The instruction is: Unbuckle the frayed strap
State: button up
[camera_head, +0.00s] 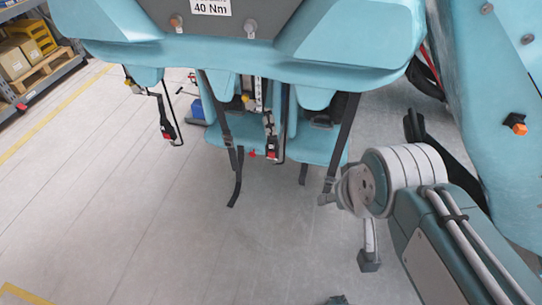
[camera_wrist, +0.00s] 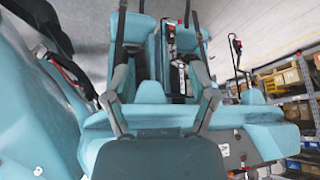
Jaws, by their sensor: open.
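Several dark straps hang from the teal train seats (camera_head: 315,145) in the head view. One long strap (camera_head: 236,185) hangs left of centre and another (camera_head: 344,135) hangs right, near my gripper (camera_head: 347,230). I cannot tell which strap is frayed. My gripper is open, with fingers apart and nothing visible between them.
A teal panel (camera_head: 500,110) with an orange part (camera_head: 515,123) stands close on the right. A teal housing (camera_head: 240,60) with a "40 Nm" label overhangs the straps. A shelf with boxes (camera_head: 32,55) stands far left. The grey floor (camera_head: 130,220) at left is clear.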

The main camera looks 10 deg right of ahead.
jog(key=shift+c, duration=0.3)
grip_shut()
dwell(1.0)
